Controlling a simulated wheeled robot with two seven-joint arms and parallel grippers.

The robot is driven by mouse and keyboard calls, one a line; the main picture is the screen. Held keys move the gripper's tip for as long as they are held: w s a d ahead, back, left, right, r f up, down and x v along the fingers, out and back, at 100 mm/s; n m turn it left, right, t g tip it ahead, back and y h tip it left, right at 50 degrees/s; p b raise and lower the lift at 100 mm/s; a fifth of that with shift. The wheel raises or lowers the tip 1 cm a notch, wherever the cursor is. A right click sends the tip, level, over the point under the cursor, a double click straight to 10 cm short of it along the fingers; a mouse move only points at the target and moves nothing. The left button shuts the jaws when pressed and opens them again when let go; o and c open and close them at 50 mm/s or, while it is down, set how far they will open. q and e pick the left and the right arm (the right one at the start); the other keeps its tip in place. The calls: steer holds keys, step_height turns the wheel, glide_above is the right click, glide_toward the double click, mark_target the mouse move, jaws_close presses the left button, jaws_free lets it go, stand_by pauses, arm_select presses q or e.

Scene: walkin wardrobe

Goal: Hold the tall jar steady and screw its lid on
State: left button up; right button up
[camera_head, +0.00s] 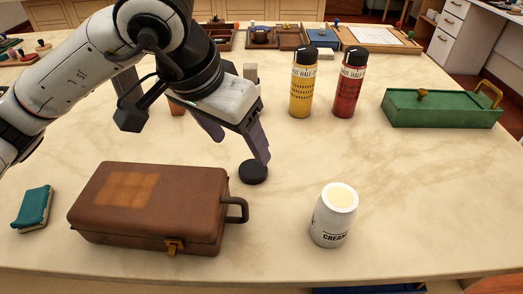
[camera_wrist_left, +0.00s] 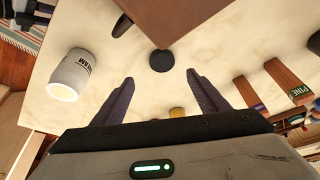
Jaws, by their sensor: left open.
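The tall white jar (camera_head: 331,222), marked CREAM, stands upright with an open top on the front right of the table. In the left wrist view the jar (camera_wrist_left: 71,72) is at the left. The black round lid (camera_head: 253,173) lies flat on the table, left of and behind the jar. It also shows in the left wrist view (camera_wrist_left: 162,61), just beyond the fingertips and between their lines. My left gripper (camera_head: 240,150) is open and empty, pointing down close to the lid; one finger overlaps the lid's edge in the head view. My right gripper is not in view.
A brown case (camera_head: 150,210) with a handle stands left of the lid. A teal book (camera_head: 33,208) lies at far left. Yellow (camera_head: 301,88) and red (camera_head: 347,90) bottles stand behind. A green box (camera_head: 440,110) is at right. The table around the jar is clear.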

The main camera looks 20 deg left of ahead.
arm_select(q)
glide_toward(251, 171)
steer(key=shift+d+x, duration=0.15)
steer(key=shift+x, duration=0.55)
steer(key=shift+d+x, duration=0.15)
steer(key=shift+x, duration=0.5)
steer(key=x, duration=0.2)
steer(key=b+x, duration=0.1)
steer(key=x, duration=0.1)
steer(key=shift+a+f, duration=0.1)
steer(key=shift+a, duration=0.25)
steer(key=shift+w+d+f, duration=0.1)
steer(key=shift+w+f, duration=0.15)
steer(key=shift+f, duration=0.25)
steer(key=shift+c, duration=0.2)
steer(key=c, duration=1.1)
